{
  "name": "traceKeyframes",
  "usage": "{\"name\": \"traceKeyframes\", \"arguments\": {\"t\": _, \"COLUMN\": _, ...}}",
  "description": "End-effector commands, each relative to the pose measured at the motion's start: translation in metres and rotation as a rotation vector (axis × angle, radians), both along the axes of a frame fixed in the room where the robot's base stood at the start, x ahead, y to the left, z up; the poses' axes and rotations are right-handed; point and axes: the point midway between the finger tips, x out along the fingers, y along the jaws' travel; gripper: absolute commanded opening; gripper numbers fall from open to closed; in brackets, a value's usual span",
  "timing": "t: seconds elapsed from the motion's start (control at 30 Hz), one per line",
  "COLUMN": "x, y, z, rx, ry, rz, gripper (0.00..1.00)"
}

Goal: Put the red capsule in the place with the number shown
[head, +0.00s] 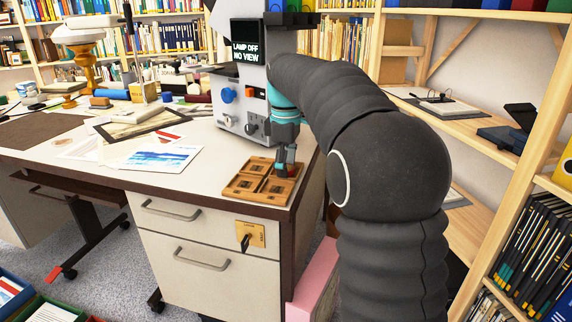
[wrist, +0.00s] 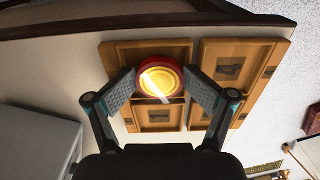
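The red capsule (wrist: 175,68), round with a shiny gold-yellow face, sits between the two pads of my gripper (wrist: 160,78) in the wrist view. Both fingertips appear to touch its sides. The wooden tray (wrist: 262,52) lies behind it, with several square recesses, each with a small dark plate. The capsule overlaps the left recesses in this view; its height above them is hard to tell. In the head view my gripper (head: 285,168) is low over the tray (head: 234,191) at the desk's right front corner, and the capsule is mostly hidden. The device screen (head: 246,52) reads "LAMP OFF NO VIEW".
The grey device (head: 228,105) with a blue knob (head: 228,95) stands behind the tray. Papers (head: 160,158) lie to the left on the desk (head: 200,185). A brass plate with a key (head: 250,236) is on the drawer front. Bookshelves stand behind and right.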

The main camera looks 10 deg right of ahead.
Motion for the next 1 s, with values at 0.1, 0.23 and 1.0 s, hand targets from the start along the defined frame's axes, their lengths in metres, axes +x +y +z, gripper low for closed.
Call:
{"name": "traceKeyframes", "arguments": {"t": 0.1, "x": 0.003, "y": -0.001, "z": 0.002, "rx": -0.003, "ry": -0.013, "rz": -0.001, "gripper": 0.71}}
{"name": "traceKeyframes", "arguments": {"t": 0.23, "x": 0.002, "y": -0.001, "z": 0.003, "rx": -0.002, "ry": -0.014, "rz": -0.001, "gripper": 0.71}}
{"name": "traceKeyframes", "arguments": {"t": 1.0, "x": 0.003, "y": -0.001, "z": 0.083, "rx": -0.002, "ry": -0.018, "rz": 0.0, "gripper": 0.71}}
